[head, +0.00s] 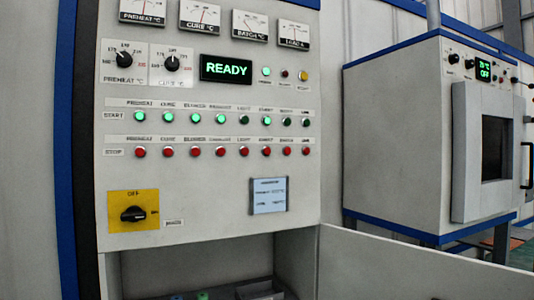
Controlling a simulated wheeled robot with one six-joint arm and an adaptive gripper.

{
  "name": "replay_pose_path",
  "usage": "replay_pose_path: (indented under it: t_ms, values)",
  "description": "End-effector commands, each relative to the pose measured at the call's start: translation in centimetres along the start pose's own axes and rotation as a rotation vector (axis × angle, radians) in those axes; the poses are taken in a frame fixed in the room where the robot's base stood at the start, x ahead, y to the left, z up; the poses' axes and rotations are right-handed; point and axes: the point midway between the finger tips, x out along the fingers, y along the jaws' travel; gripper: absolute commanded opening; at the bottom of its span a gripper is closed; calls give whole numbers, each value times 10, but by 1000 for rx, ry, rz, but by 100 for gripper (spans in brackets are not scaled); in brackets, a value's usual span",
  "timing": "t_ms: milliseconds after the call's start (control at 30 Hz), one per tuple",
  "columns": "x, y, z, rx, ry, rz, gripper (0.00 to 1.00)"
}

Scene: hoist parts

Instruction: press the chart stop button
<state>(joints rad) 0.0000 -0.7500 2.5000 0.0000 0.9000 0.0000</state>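The control panel (230,190) fills the left and middle of the head view. Its lower button row, labelled STOP, has several red round buttons (220,152) under small name labels (220,138). The labels are too small and blurred to tell surely which red button is the chart stop. Above it, the START row has several green buttons (221,118); most look bright, and the two at the right end (287,122) look darker. My gripper is not in view, and nothing covers the buttons.
A green READY display (226,68), two knobs (123,58) and gauges sit above the rows. A yellow plate with a black rotary switch (133,213) marked OFF is lower left. An open compartment (200,275) lies below. A grey oven-like cabinet (440,130) stands at the right.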

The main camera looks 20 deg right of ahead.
Motion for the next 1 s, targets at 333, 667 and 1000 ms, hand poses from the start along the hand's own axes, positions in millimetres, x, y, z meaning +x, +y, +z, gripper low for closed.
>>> replay_pose_path:
  t_ms: [333,667,1000]
  values:
    - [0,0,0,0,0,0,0]
    - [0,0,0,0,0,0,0]
    - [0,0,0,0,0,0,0]
